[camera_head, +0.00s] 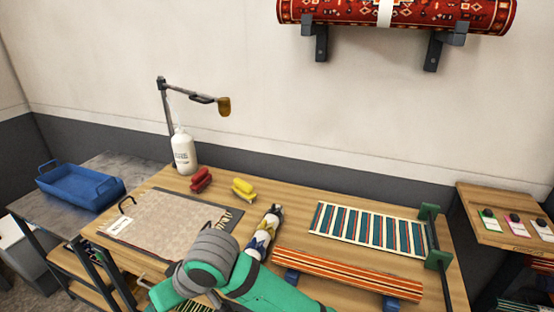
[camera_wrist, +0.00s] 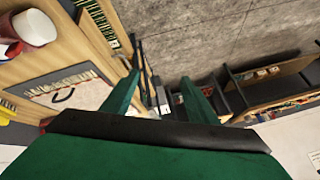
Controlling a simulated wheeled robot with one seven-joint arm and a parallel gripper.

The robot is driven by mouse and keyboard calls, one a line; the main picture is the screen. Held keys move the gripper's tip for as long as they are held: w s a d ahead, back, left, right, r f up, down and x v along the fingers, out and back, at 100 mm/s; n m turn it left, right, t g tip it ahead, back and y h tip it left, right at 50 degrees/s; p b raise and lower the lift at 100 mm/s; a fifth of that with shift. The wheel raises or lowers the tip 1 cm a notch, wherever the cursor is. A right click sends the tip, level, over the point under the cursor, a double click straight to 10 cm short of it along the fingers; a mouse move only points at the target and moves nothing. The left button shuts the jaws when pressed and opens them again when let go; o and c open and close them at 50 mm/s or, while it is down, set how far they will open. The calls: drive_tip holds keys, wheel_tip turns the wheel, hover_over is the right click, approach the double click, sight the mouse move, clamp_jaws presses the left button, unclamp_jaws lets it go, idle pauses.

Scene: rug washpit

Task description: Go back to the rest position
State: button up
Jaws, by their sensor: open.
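My gripper (camera_wrist: 162,88) shows in the wrist view with its two green fingers apart. Nothing is held between them, and the concrete floor (camera_wrist: 205,35) and dark frame parts lie beyond. In the head view my green and grey arm reaches over the front edge of the wooden workbench (camera_head: 290,203). The fingertips are hard to make out there, low in the picture and partly hidden by the arm.
On the bench are a grey mat (camera_head: 165,218), a white bottle (camera_head: 183,152), red (camera_head: 200,180) and yellow (camera_head: 243,188) brushes, a striped rug (camera_head: 372,228) and an orange striped roll (camera_head: 345,272). A blue tray (camera_head: 80,185) stands left. A lamp (camera_head: 200,98) overhangs the bench.

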drive_tip(key=w+a+r+m+t+y, duration=0.25)
drive_tip(key=a+r+y, duration=0.25)
drive_tip(key=a+y, duration=0.25)
drive_tip(key=s+d+f+m+t+h, duration=0.3)
drive_tip(key=d+f+m+t+h, duration=0.25)
drive_tip(key=d+f, duration=0.35)
drive_tip(key=s+d+f+m+t+h, duration=0.3)
drive_tip(key=d+f+m+t+h, duration=0.1)
drive_tip(key=d+f+m+t, duration=0.4)
drive_tip(key=s+d+f+n+g+h, duration=0.1)
drive_tip(key=s+d+f+n+h, duration=0.1)
drive_tip(key=s+d, duration=0.5)
drive_tip(key=s+d+f+n+g+h, duration=0.1)
drive_tip(key=s+d, duration=0.6)
drive_tip(key=s, duration=0.9)
wheel_tip(320, 180, down, 2)
drive_tip(key=n+h, duration=0.1)
drive_tip(key=n, duration=0.2)
drive_tip(key=shift+d+h, duration=0.3)
drive_tip(key=shift+h, duration=0.1)
drive_tip(key=shift+f, duration=0.1)
